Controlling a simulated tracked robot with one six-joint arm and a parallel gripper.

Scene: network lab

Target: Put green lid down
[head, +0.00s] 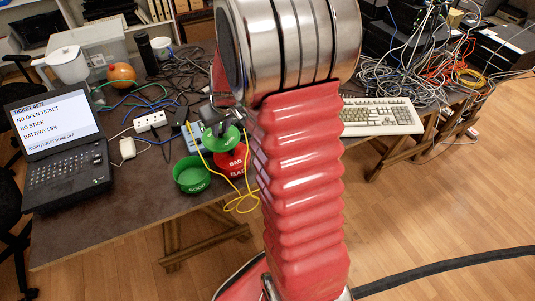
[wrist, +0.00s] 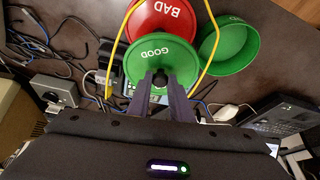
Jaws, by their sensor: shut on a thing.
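The green lid marked GOOD (wrist: 160,60) is in my gripper (wrist: 162,82), whose two dark fingers close on it at the middle near its edge. In the head view the green lid (head: 226,138) is held above the table, and my gripper (head: 220,128) is partly hidden by my arm. A green tub marked GOOD (head: 191,176) stands open on the table to the left; it also shows in the wrist view (wrist: 238,46). A red lid marked BAD (wrist: 165,17) lies beyond the green lid, on a red tub (head: 236,171) in the head view.
A yellow cable (head: 243,205) loops beside the tubs and over the table edge. A laptop (head: 56,140) stands at left, a white power strip (head: 150,121) behind. A keyboard (head: 380,116) and tangled cables lie at right. Bare tabletop (head: 125,215) shows at front left.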

